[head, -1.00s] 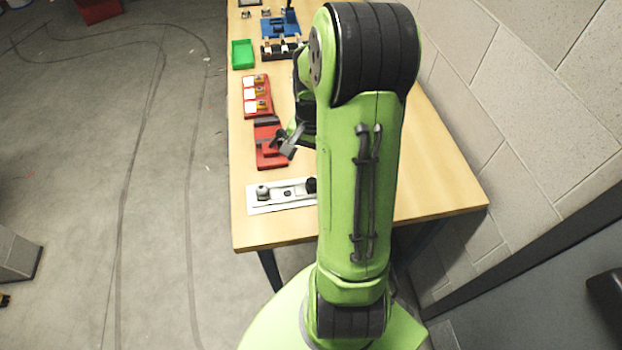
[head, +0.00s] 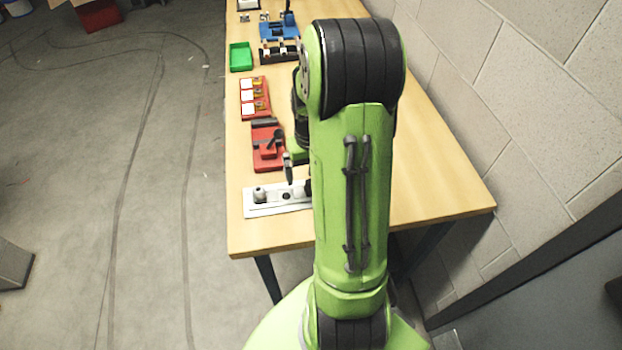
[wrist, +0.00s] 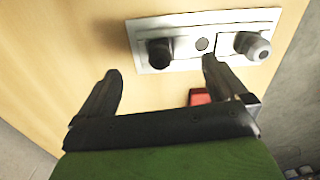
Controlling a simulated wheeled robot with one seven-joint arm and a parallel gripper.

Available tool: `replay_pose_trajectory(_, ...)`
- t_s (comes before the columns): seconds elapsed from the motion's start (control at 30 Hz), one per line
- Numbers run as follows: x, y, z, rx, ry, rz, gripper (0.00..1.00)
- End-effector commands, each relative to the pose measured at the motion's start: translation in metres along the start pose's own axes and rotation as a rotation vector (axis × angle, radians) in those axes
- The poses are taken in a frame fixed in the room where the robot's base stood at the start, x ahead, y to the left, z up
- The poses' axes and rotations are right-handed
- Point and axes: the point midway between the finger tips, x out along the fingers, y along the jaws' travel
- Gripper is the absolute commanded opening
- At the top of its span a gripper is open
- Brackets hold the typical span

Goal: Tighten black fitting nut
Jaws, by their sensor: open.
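A white plate (head: 277,209) lies near the front end of the bench and carries the fittings. The plate also shows in the wrist view (wrist: 190,19). The black fitting nut (wrist: 158,53) is at the plate's left in the wrist view; in the head view my arm partly hides it (head: 308,187). A grey fitting (wrist: 252,46) stands at the other end, with a small round dark spot (wrist: 203,44) between. My gripper (wrist: 161,68) is open and empty. In the wrist picture the black nut appears between the fingertips and just past them; contact cannot be told.
A red fixture (head: 266,158) sits just behind the plate. Beyond it are a red tray with white blocks (head: 266,98), a green bin (head: 241,57) and a blue fixture (head: 278,27). The right side of the bench (head: 440,185) is bare, beside a block wall.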

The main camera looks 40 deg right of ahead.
Motion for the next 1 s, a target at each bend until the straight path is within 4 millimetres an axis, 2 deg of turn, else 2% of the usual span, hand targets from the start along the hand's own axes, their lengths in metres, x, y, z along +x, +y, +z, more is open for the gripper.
replay_pose_trajectory(0.1, 0.000, 0.000, 0.000, -0.230, 0.000, 0.000, 1.00)
replay_pose_trajectory(0.23, 0.000, 0.000, 0.000, -0.354, 0.000, 0.000, 1.00)
replay_pose_trajectory(0.5, 0.001, 0.000, 0.000, -0.356, 0.000, 0.000, 1.00)
replay_pose_trajectory(1.0, 0.025, 0.001, 0.000, -0.354, -0.001, 0.000, 1.00)
